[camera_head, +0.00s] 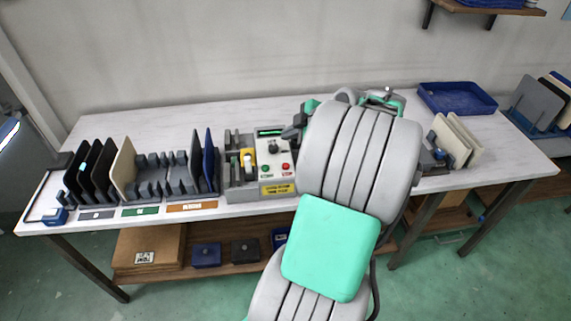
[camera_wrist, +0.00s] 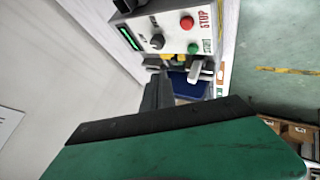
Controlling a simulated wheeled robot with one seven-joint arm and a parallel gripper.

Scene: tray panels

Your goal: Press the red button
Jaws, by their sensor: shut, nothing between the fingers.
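The red button (camera_wrist: 187,22) sits on the light panel of a control box (camera_wrist: 165,25) beside the printed word STOP, with a green button (camera_wrist: 193,48) near it. In the head view the red button (camera_head: 285,167) is at the lower right of the panel. My gripper (camera_head: 290,133) is shut and empty near the box's upper right edge. In the wrist view my gripper's dark fingers (camera_wrist: 158,88) show below the panel in the picture, apart from the red button. My arm hides the bench right of the box.
A slotted rack (camera_head: 160,188) with upright dark panels stands left of the control box. A blue tray (camera_head: 457,99) is at the back right, and more panels (camera_head: 460,140) stand at the right. The bench (camera_head: 150,125) is clear behind the left rack.

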